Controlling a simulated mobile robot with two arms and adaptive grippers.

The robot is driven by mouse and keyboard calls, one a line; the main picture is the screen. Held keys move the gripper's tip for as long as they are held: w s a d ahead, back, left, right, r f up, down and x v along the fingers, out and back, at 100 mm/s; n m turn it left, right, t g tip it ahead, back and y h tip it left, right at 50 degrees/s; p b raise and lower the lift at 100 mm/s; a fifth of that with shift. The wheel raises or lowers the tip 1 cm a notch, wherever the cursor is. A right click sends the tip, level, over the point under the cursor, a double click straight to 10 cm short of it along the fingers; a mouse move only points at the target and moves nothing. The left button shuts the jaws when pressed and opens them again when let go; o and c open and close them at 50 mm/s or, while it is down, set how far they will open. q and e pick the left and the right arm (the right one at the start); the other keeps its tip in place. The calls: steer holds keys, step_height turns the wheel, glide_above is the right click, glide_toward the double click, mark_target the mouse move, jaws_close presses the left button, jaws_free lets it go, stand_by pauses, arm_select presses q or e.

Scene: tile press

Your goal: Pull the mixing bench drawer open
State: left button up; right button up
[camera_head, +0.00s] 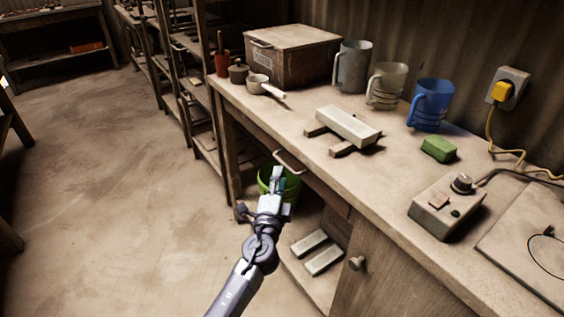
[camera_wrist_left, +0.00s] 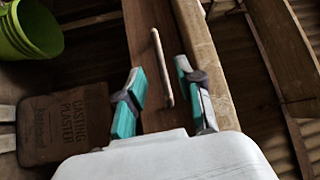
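The mixing bench (camera_head: 310,118) runs along the right side of the head view. Its drawer front (camera_head: 325,188) sits under the worktop and looks flush with the bench. The pale bar handle (camera_head: 289,162) sticks out from the drawer. My left gripper (camera_head: 279,177) is just below and in front of the handle. In the left wrist view, the gripper (camera_wrist_left: 160,70) is open, with its teal-padded fingers on either side of the handle (camera_wrist_left: 162,68). Neither finger clearly touches it. My right gripper is in neither view.
A green bucket (camera_head: 266,181) stands under the bench, and it shows in the wrist view (camera_wrist_left: 30,30) near a casting plaster bag (camera_wrist_left: 62,125). A cupboard knob (camera_head: 356,262) sticks out at lower right. Shelving (camera_head: 200,90) stands beyond the bench. The floor (camera_head: 110,180) at left is clear.

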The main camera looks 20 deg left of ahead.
mark_target(283, 162)
arm_select(q)
steer(key=w, duration=0.6)
steer(key=shift+a+r, duration=0.35)
steer(key=shift+a, duration=0.05)
steer(key=shift+c, duration=0.3)
jaws_close()
